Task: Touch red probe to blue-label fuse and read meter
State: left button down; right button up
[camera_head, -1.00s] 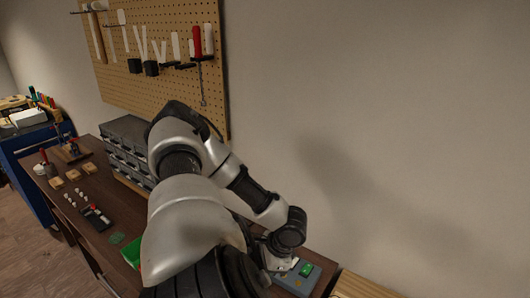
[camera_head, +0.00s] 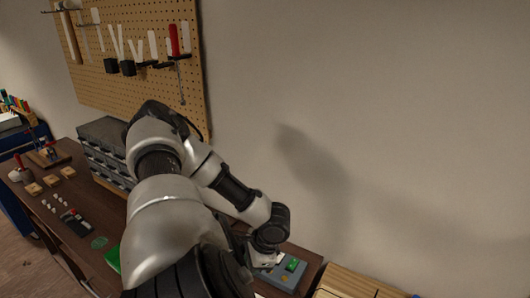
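One arm of mine, apparently the left, rises from the bottom, left of centre, and bends down to the right. Its gripper (camera_head: 264,260) is at the meter's left side. The fingers are small and partly hidden, so I cannot tell whether they are open, shut or touching it. Several small white pieces (camera_head: 55,204), perhaps fuses, lie on the bench at left. No blue label can be made out. I cannot identify a red probe. My other gripper is out of view.
A black item with a red part (camera_head: 75,222) and several wooden blocks (camera_head: 52,180) lie on the workbench (camera_head: 85,189). Grey drawers (camera_head: 102,150) stand behind my arm. A green item (camera_head: 113,258) is partly hidden by it. A tool pegboard (camera_head: 150,100) hangs above.

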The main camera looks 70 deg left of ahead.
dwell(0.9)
pick_arm(q)
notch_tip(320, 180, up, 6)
jog(key=p, duration=0.8)
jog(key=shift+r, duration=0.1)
dwell(0.5)
